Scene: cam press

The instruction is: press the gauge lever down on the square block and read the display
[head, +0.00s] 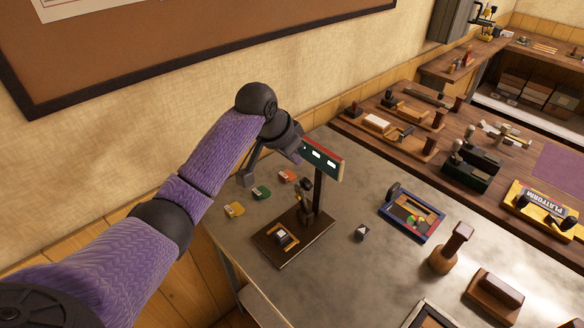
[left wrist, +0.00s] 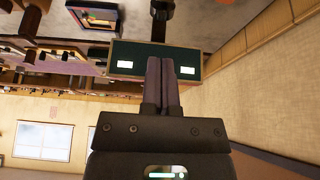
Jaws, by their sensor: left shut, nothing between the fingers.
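The gauge stands on a dark wooden base (head: 308,243) on the grey bench. Its post carries a green display (head: 322,159) with a red edge and small white windows; the text is too small to read. A dark lever mechanism (head: 305,207) sits low on the post. A small light-topped block (head: 282,237) lies on the base; whether the lever touches it is unclear. My left gripper (head: 297,151) is at the display's left end, above the base. In the left wrist view its shut, empty fingers (left wrist: 168,85) overlap the display (left wrist: 125,66) between two lit windows. My right gripper is out of view.
Yellow (head: 234,209), green (head: 261,192) and orange (head: 287,176) tags lie behind the base. A wall runs close behind my left arm.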

